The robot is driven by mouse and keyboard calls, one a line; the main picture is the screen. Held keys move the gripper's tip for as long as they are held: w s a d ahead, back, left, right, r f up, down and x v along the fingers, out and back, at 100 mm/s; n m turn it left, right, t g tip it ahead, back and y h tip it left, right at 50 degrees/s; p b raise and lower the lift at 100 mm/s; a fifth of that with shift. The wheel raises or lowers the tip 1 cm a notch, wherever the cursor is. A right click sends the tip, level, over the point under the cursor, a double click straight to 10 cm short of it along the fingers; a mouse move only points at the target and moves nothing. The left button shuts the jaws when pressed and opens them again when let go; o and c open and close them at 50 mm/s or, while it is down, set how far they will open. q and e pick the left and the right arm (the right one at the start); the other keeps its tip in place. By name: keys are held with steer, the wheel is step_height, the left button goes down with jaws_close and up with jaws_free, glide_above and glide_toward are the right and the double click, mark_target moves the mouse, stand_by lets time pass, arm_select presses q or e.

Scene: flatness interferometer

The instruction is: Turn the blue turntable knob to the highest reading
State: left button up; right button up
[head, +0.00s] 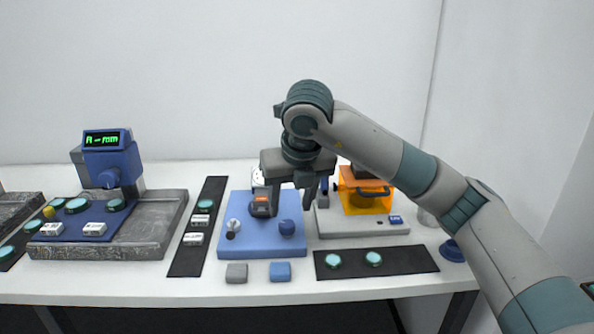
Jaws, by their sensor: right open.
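A round blue knob (287,229), which looks like the turntable knob, sits on the right part of a light blue base plate (262,249) in the middle of the table. My right gripper (290,207) points down above and just behind the knob in the picture, with its fingers apart and nothing visible between them. I cannot tell whether it touches the knob. A dark unit with an orange patch (262,200) stands beside the left finger, and a white dial behind it is partly hidden by the gripper. No reading is legible there. My left gripper is out of view.
A small metal post (232,227) stands on the plate's left. A grey block (237,273) and a blue block (280,272) lie in front. An orange-housed device (365,204) stands right, behind a dark strip (408,262) with discs. A display instrument (103,139) stands left.

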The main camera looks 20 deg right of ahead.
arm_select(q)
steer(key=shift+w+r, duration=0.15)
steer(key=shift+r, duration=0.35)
arm_select(e)
steer(key=v, duration=1)
steer(key=shift+s+r, duration=0.2)
steer(key=shift+r, duration=0.1)
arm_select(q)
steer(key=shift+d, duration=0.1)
